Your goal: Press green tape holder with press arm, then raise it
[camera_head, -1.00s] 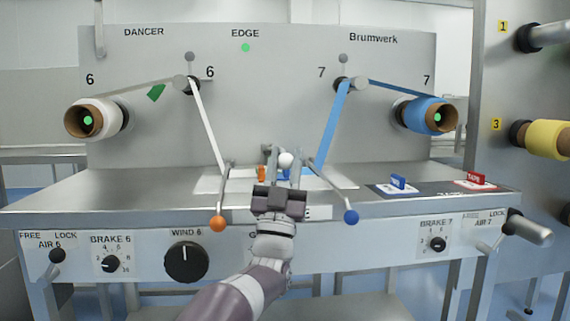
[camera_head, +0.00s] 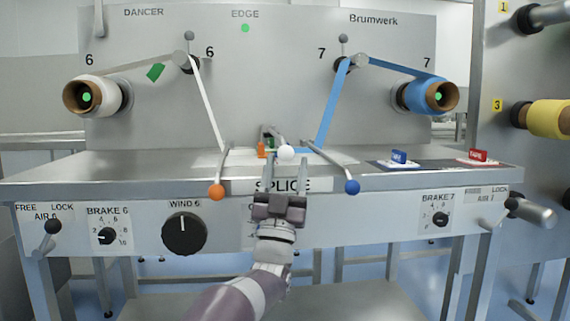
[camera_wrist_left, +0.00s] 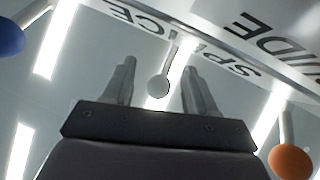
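The press arm is a short grey lever with a white ball knob (camera_head: 286,153), at the middle of the splice table's front edge. Its far end reaches back to a small dark and green part (camera_head: 268,132), likely the green tape holder, which is mostly hidden behind the lever. My left gripper (camera_head: 287,172) is in front of the table edge, just below the knob, fingers apart and pointing up. In the left wrist view the open fingers (camera_wrist_left: 160,78) have the knob (camera_wrist_left: 158,88) showing between them; neither finger visibly touches it. My right gripper is not in view.
Levers with an orange ball (camera_head: 216,192) and a blue ball (camera_head: 352,187) stick out on either side of my gripper. A small orange block (camera_head: 262,150) is left of the press arm.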

